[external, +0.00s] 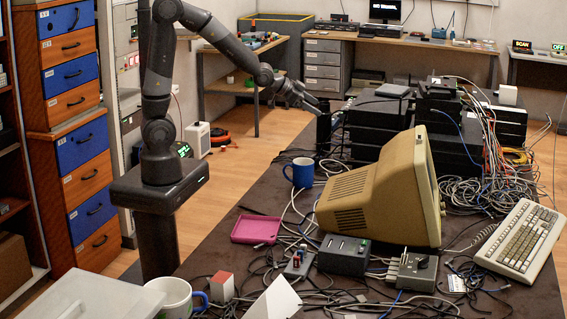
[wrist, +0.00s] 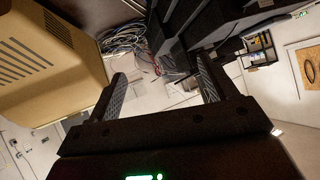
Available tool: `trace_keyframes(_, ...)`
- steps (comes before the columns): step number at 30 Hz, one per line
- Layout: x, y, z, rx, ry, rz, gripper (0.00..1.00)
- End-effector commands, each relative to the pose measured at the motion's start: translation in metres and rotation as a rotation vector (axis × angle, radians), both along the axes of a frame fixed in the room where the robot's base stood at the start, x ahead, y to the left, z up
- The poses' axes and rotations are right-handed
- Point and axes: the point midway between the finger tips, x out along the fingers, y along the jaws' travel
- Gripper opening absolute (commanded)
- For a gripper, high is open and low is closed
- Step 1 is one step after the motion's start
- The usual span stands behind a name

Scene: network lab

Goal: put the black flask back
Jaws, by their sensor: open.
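A dark upright shape (external: 323,136), which looks like the black flask, stands on the dark table (external: 262,190) beside the stacked black boxes. My gripper (external: 318,105) is close to its top in the external view; I cannot tell whether they touch. In the wrist view my gripper (wrist: 161,72) has its two fingers wide apart, with nothing held between them. I cannot make out the flask in the wrist view.
Stacked black boxes (external: 378,118) with tangled cables (external: 480,188) stand right of my gripper. A beige monitor (external: 375,205), blue mug (external: 300,172) and pink tray (external: 256,230) are nearer. A bare strip of table lies left of the blue mug.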

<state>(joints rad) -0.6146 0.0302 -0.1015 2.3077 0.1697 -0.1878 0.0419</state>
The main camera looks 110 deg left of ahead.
Motion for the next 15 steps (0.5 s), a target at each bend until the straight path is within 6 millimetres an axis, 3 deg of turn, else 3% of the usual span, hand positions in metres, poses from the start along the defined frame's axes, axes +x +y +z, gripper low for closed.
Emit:
trace_keyframes(1,-0.006,-0.024,0.013,-0.008,0.021,-0.022,0.78)
trace_keyframes(8,-0.053,-0.115,0.045,-0.073,0.148,-0.099,0.78)
trace_keyframes(15,-0.129,-0.196,0.063,-0.152,0.282,-0.196,0.78)
